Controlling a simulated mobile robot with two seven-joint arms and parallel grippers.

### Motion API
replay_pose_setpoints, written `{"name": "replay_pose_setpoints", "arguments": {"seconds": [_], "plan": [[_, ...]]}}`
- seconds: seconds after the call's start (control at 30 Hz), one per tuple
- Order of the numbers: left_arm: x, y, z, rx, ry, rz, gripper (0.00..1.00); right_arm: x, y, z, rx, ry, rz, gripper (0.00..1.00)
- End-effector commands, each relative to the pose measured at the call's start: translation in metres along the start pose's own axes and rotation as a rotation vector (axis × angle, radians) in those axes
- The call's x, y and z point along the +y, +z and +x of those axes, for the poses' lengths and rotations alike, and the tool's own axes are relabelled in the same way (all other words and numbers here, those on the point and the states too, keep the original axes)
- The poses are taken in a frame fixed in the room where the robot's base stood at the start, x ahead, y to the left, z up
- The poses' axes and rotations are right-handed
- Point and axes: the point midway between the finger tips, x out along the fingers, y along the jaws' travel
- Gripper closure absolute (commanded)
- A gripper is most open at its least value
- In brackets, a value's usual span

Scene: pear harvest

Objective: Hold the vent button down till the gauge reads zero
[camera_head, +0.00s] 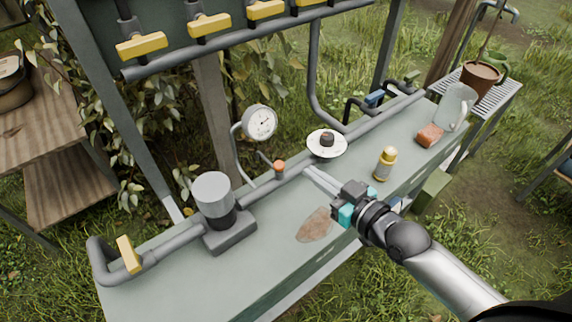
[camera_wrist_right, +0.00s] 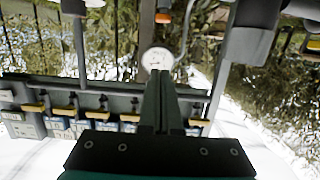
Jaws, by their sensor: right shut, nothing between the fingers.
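The round white gauge (camera_head: 261,123) stands on a thin grey pipe behind the bench; its reading is too small to tell. A small orange cap (camera_head: 280,168) sits on the pipe below it, and a black knob on a white disc (camera_head: 327,140) is to its right. I cannot tell for certain which is the vent button. My right gripper (camera_head: 308,172) is shut and empty, its tips in front of the disc and right of the orange cap, apparently touching neither. The right wrist view, upside down, shows the gauge (camera_wrist_right: 157,59) beyond the fingers (camera_wrist_right: 161,82) and the orange cap (camera_wrist_right: 163,18).
A grey cylindrical pump (camera_head: 214,195) stands on the bench (camera_head: 180,284) at the left. A yellow-capped bottle (camera_head: 386,164), a brown block (camera_head: 430,135) and a clear jug (camera_head: 455,106) stand right. Yellow-handled valves (camera_head: 208,25) line the panel above. A brown stain marks the bench's middle.

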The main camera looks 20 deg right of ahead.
Motion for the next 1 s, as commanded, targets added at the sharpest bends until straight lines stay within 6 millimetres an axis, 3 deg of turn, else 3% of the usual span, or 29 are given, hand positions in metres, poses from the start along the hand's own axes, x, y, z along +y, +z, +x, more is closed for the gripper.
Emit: {"name": "replay_pose_setpoints", "arguments": {"seconds": [0.17, 0.77, 0.83, 1.0], "plan": [[0.0, 0.0, 0.003, 0.0, 0.0, 0.0, 0.43, 0.0, 0.0, 0.015, 0.003, 0.001, 0.001, 1.0], [0.001, 0.001, 0.019, 0.0, 0.0, 0.0, 0.43, -0.001, 0.0, 0.102, 0.002, -0.001, 0.002, 1.0], [0.001, 0.002, 0.027, 0.0, 0.0, 0.0, 0.43, -0.001, 0.019, 0.103, -0.005, -0.002, 0.001, 1.0], [0.001, 0.003, 0.035, 0.001, 0.001, 0.0, 0.43, -0.001, 0.035, 0.107, -0.002, -0.002, 0.0, 1.0]]}}
